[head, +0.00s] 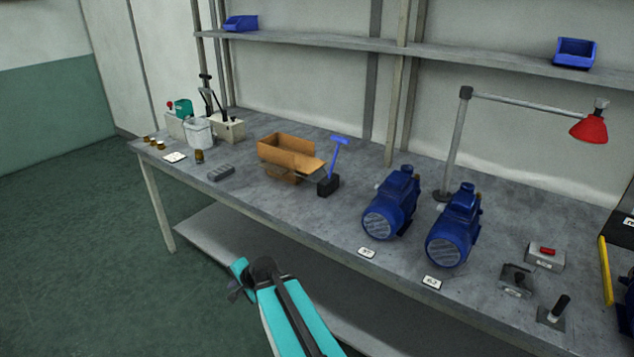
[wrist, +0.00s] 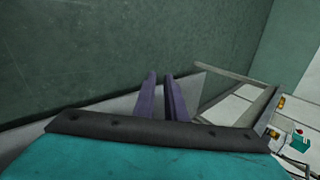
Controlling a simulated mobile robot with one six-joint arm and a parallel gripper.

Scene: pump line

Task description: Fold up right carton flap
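The brown cardboard carton (head: 272,163) stands open on the workbench, left of its middle, in the head view. Its back and left sides stand up. A panel that looks like the right flap (head: 306,167) lies out to the right, near level. My gripper (head: 236,284) is in front of the bench, low and well away from the carton. In the wrist view, the two fingers of my gripper (wrist: 160,78) show a narrow gap with nothing between them. The wrist view does not show the carton.
A black block with a blue T-handle (head: 328,184) stands close to the flap. Two blue pumps (head: 391,205) stand further right. A grey block (head: 221,173) lies left of the carton. A red lamp (head: 589,127) overhangs the right side. The bench (head: 300,222) is clear in front of the carton.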

